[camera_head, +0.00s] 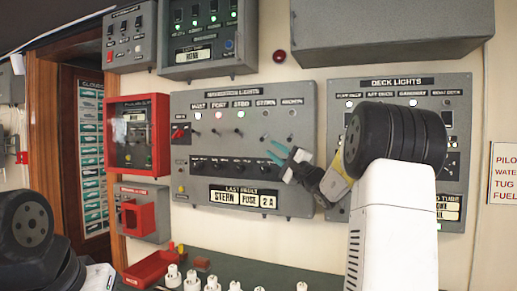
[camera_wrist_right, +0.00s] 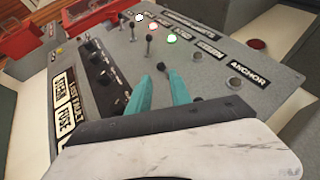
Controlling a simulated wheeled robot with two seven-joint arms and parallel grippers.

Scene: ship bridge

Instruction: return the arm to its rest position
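My right arm (camera_head: 392,215) rises at the right of the head view and bends left in front of the wall panels. Its right gripper (camera_head: 273,152), with teal fingers, is in front of the lower right of the navigation lights panel (camera_head: 300,200).
The deck lights panel (camera_head: 455,101) is behind my right arm. A red-framed box (camera_head: 158,106) is left of the navigation panel. A grey cabinet (camera_head: 390,30) juts out above. Below is a dark counter (camera_head: 310,276) with a red tray (camera_head: 150,268) and several white pieces (camera_head: 192,280).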

